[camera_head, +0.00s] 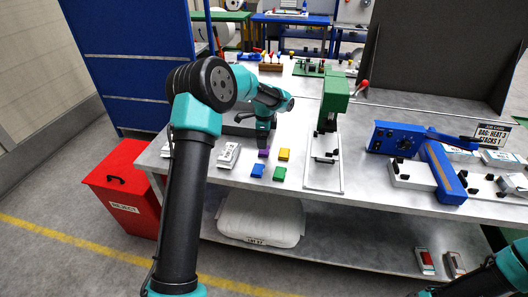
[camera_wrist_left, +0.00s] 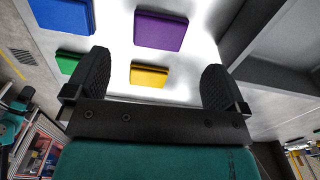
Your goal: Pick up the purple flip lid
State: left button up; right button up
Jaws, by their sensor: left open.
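The purple flip lid (camera_head: 263,153) is a small flat square lying on the grey table, just below my left gripper in the head view. In the left wrist view the purple lid (camera_wrist_left: 160,31) lies ahead of the fingertips, roughly centred between them. My left gripper (camera_wrist_left: 152,82) is open and empty, with its two dark fingers apart. In the head view my left gripper (camera_head: 263,134) points down near the lid, and its fingers are hard to make out. My right gripper is not clearly visible; only part of my right arm shows at the lower right.
A yellow lid (camera_head: 284,154), a blue lid (camera_head: 258,170) and a green lid (camera_head: 279,173) lie close to the purple one. A green press (camera_head: 335,95) stands to the right, and a blue sealer (camera_head: 440,170) is farther right. A red bin (camera_head: 122,190) stands left of the table.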

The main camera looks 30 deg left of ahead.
aim_at(264, 151)
pick_arm(q)
jog(key=shift+f, duration=0.4)
jog(key=shift+f, duration=2.6)
jog(key=c, duration=1)
